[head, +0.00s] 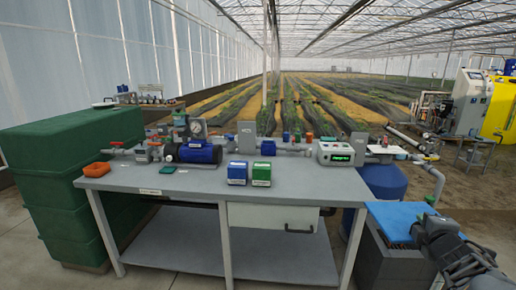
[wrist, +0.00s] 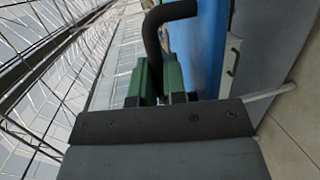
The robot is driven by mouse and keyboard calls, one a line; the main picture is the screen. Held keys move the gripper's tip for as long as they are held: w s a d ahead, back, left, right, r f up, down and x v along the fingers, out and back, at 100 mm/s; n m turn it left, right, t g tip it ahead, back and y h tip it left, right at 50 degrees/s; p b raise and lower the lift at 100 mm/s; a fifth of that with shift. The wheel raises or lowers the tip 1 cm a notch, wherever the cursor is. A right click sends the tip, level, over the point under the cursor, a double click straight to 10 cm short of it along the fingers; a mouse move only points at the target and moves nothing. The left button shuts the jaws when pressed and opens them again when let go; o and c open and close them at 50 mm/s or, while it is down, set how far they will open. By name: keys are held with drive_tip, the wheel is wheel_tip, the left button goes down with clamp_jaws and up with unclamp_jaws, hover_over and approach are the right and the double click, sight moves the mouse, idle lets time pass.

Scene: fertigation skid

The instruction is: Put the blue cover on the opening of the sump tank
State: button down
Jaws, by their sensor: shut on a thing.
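The blue cover (head: 402,217) is at the right of the head view, at the top of a dark grey box-shaped tank (head: 385,262), which looks like the sump tank. Dark slats show below the cover's near edge. The tank's opening is mostly hidden, and I cannot tell whether the cover rests on it or is held above it. In the wrist view my gripper (wrist: 158,85) has its green fingers shut on the cover's black bent handle (wrist: 151,38). The blue face of the cover (wrist: 210,45) lies just right of the fingers.
A grey workbench (head: 190,185) with a drawer stands left of the tank. It bears a blue pump (head: 198,152), blue and green boxes and a controller (head: 340,154). A round blue tank (head: 385,182) and pipes (head: 436,185) stand behind the cover. Open floor lies at the right.

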sight(397, 218)
drive_tip(key=shift+w+a+r+y, duration=0.25)
drive_tip(key=shift+w+r+y, duration=0.05)
drive_tip(key=shift+w+r, duration=0.4)
drive_tip(key=shift+n, duration=0.4)
drive_tip(key=w+f, duration=0.1)
drive_tip(key=w+a+f, duration=0.1)
drive_tip(key=w+f, duration=0.1)
drive_tip(key=w+a+f, duration=0.1)
drive_tip(key=shift+w+a+f, duration=0.1)
drive_tip(key=shift+w+f, duration=0.15)
drive_tip(key=shift+f, duration=0.1)
drive_tip(key=w+a+f+n+t+y, duration=0.1)
drive_tip(key=w+a+f+n+y, duration=0.1)
drive_tip(key=a+f, duration=1.15)
drive_tip(key=w+a+f+n+y, duration=0.1)
drive_tip(key=w+a+f+y, duration=0.15)
drive_tip(key=a+f, duration=1.1)
drive_tip(key=s+d+r+p, duration=0.1)
drive_tip(key=s+r+p, duration=0.1)
drive_tip(key=r+p, duration=0.6)
drive_tip(key=s+d+r+p, duration=0.1)
drive_tip(key=s+r+p, duration=0.1)
drive_tip(key=r+p, duration=0.6)
drive_tip(key=s+f, duration=0.5)
drive_tip(key=f, duration=0.3)
drive_tip(key=shift+f+p, duration=0.4)
drive_tip(key=shift+p, duration=0.05)
